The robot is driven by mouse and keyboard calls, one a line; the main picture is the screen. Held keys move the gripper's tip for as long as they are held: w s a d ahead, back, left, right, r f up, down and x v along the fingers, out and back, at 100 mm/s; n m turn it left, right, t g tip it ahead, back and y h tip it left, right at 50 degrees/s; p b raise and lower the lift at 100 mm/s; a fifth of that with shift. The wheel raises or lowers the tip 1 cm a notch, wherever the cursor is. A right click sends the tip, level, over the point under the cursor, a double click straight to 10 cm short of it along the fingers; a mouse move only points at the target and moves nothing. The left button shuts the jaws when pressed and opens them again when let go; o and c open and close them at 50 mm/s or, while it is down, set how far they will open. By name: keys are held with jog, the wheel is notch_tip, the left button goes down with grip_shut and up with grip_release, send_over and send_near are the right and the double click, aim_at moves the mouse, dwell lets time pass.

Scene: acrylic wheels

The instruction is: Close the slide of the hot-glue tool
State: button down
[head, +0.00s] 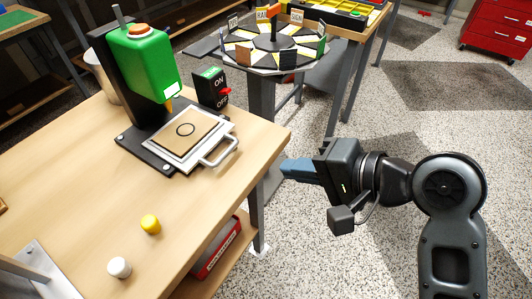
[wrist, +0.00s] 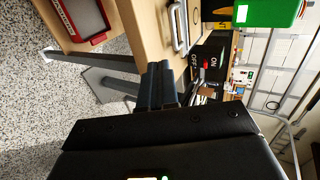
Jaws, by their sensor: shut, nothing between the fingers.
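The hot-glue tool (head: 148,65) is a green body with an orange top on a black upright at the back of the wooden table; part of it shows in the wrist view (wrist: 270,12). Its slide (head: 168,158) is a pale plate with a brown square piece bearing a ring, pulled out in front of the nozzle. The slide's metal handle (head: 222,153) points toward the table's right edge; it also shows in the wrist view (wrist: 181,28). My gripper (head: 284,168) is shut and empty, just off the table's right edge, apart from the handle.
A black ON/OFF switch box (head: 212,88) with a red lever stands behind the slide. A yellow cap (head: 151,224) and a white cap (head: 119,267) lie at the front. A red bin (head: 217,250) sits below. A round turntable (head: 272,50) stands behind.

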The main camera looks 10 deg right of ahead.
aim_at(228, 153)
jog(key=x, duration=0.8)
jog(key=shift+a, duration=0.1)
jog(key=w+a, duration=0.2)
jog(key=shift+w+a+f, duration=0.1)
jog(key=shift+a+f, duration=0.1)
jog(key=shift+a, duration=0.2)
jog(key=shift+w+a, duration=0.35)
jog(key=shift+a, duration=0.1)
jog(key=shift+w+a+r+p, duration=0.1)
jog(key=shift+w+a+p, duration=0.35)
jog(key=shift+w+a, duration=0.55)
jog(key=shift+a, duration=0.3)
jog(key=shift+d, duration=0.1)
